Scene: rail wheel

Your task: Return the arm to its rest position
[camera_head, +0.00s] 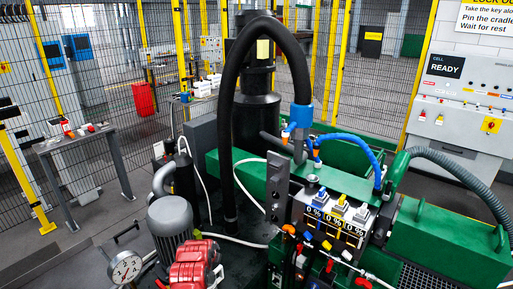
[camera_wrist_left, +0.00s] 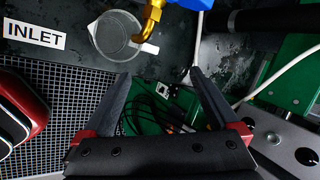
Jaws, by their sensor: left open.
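My left gripper (camera_wrist_left: 159,73) shows in the left wrist view, its two dark fingers with red bases spread apart. Nothing is between the fingertips. Beyond them are a dark plate, a green surface and some thin black cables. A clear round cup (camera_wrist_left: 116,36) lies above the left fingertip, beside a brass elbow fitting (camera_wrist_left: 150,22). I cannot make out either gripper in the head view, and my right gripper is in neither view.
A thick black hose (camera_head: 231,130) arches over the green machine. A grey motor (camera_head: 170,222), red unit (camera_head: 195,265) and pressure gauge (camera_head: 125,268) stand at the front left. A control panel (camera_head: 465,100) is at right. An INLET label (camera_wrist_left: 33,34) is near a grating (camera_wrist_left: 75,110).

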